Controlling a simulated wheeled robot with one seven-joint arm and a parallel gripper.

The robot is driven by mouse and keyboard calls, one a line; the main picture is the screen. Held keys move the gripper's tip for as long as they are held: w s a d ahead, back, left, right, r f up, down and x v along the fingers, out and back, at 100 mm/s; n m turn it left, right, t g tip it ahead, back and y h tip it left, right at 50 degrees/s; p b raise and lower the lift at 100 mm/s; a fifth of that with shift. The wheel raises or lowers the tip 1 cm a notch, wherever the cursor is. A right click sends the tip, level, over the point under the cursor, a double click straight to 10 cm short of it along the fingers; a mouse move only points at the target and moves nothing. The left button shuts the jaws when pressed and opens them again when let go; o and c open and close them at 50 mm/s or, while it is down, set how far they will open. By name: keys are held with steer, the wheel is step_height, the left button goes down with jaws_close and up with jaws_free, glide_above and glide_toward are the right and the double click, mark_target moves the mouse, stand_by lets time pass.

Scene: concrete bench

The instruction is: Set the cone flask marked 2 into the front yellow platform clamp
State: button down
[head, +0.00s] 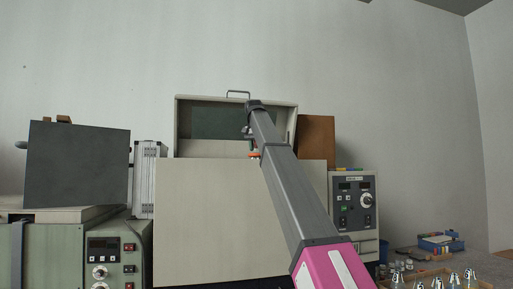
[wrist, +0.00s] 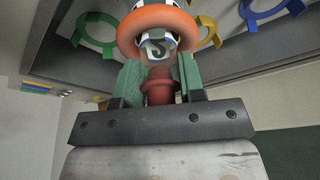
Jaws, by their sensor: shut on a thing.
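My gripper (wrist: 160,88) is shut on a red neck or stopper (wrist: 158,90) between its green fingers. Beyond it is the cone flask (wrist: 157,48), with an orange ring (wrist: 130,38) around it and a dark character on a pale label that I cannot read surely. In the wrist view, coloured ring clamps sit on a grey platform: a green one (wrist: 82,32) at left, a yellow one (wrist: 211,35) just right of the flask, and a blue one (wrist: 270,24) at right. Whether the flask touches any clamp cannot be told. In the head view the orange ring (head: 254,155) shows small.
My arm reaches over a pale front panel (head: 215,215) to the open box (head: 185,125) behind it. A control unit (head: 352,205) stands at right and a green device (head: 115,250) at left. Several small flasks (head: 453,277) stand in a wooden tray at lower right.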

steer(key=shift+f, duration=0.5)
stand_by(0.4)
steer(key=shift+c, duration=0.4)
jaws_free()
steer(key=shift+s, duration=0.1)
